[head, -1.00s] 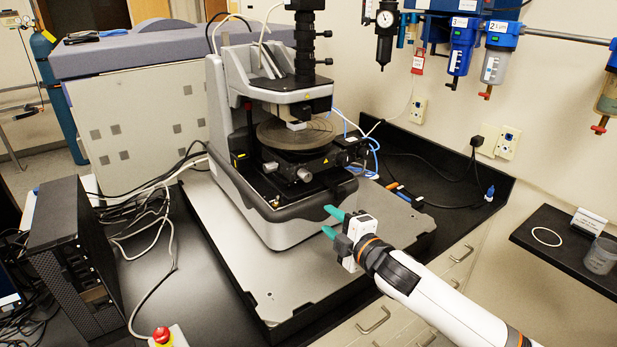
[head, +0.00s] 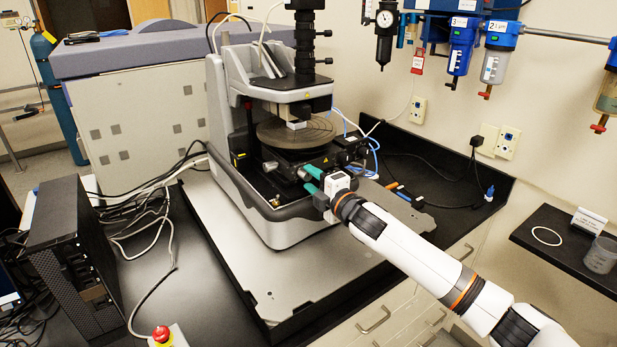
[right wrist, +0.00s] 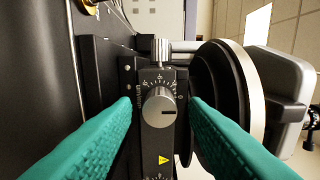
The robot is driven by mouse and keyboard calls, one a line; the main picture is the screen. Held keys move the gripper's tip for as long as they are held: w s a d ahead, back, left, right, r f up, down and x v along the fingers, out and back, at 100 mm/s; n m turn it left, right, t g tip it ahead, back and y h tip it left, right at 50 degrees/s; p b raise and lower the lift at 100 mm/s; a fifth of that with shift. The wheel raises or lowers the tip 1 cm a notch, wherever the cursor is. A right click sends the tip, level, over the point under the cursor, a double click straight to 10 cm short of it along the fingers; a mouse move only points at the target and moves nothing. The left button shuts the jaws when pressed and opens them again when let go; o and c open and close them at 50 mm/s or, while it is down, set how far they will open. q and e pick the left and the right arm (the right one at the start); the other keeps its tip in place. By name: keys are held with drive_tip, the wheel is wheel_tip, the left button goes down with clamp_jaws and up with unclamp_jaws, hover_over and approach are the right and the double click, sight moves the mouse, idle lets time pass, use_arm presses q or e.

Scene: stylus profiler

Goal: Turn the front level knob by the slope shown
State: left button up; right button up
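The profiler's front level knob (right wrist: 159,107) is a grey knurled knob with a dark pointer line, on a black panel with a white graduated scale. It shows in the right wrist view between my right gripper's green fingers (right wrist: 161,118). The fingers are open, one on each side, with gaps to the knob. In the head view my right gripper (head: 308,179) is at the front of the stage, and its fingers largely hide the knob there. The round stage plate (head: 290,134) is above and behind it. No readable slope value shows. My left gripper is not in view.
A second knurled metal knob (right wrist: 161,50) is just above the level knob in the wrist view. A red emergency button (head: 161,334) is at the front left, and a black computer (head: 72,245) is at the left.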

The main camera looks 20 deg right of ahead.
drive_tip(key=shift+w+a, duration=0.15)
drive_tip(key=shift+w, duration=0.3)
idle(0.3)
